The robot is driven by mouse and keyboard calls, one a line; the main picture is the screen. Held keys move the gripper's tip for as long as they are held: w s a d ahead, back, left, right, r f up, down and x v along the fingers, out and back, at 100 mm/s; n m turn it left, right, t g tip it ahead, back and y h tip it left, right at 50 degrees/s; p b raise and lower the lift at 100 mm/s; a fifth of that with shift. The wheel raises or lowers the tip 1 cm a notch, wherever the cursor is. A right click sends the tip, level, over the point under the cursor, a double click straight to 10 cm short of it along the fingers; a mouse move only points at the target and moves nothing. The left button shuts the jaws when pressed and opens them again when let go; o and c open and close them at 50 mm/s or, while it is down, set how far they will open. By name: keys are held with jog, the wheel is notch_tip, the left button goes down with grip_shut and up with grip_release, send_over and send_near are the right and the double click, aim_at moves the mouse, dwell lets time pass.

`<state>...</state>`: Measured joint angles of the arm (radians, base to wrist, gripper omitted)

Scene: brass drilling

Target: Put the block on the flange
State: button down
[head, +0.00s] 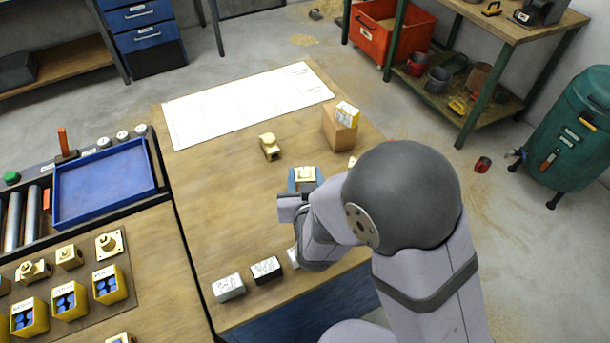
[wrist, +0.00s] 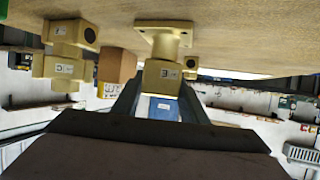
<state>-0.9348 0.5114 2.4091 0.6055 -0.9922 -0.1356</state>
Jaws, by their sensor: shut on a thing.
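The wrist view is upside down, with the tabletop along its top. A labelled brass block (wrist: 163,75) is between the fingertips of my gripper (wrist: 160,88), which is shut on it. The brass flange (wrist: 165,26), a flat plate with a short neck, stands on the table directly below the block. The neck meets the block in this view; I cannot tell whether they touch. In the head view the block (head: 305,173) shows just beyond my gripper (head: 292,203), and the flange is mostly hidden there.
A wooden block (head: 339,131) carries a labelled yellow piece (head: 347,114). Another brass part (head: 268,147) stands to the left, and a brass part (wrist: 62,66) shows in the wrist view. Labelled blocks (head: 229,287) line the front. A white sheet (head: 245,105) lies flat behind; bare table is at left.

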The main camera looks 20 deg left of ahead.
aim_at(307, 175)
jog(key=c, duration=1.1)
grip_release()
jog(key=shift+f, duration=0.15)
jog(key=shift+r, duration=0.25)
jog(key=v, duration=0.4)
jog(key=shift+s, duration=0.2)
jog(key=shift+s+d+r+p, duration=0.1)
jog(key=shift+r+p, duration=1.55)
jog(key=shift+r, duration=0.15)
jog(key=shift+s+d+r+p, duration=0.1)
jog(key=shift+s+r+p, duration=0.05)
jog(key=shift+r+p, duration=1.6)
jog(key=shift+r, duration=0.1)
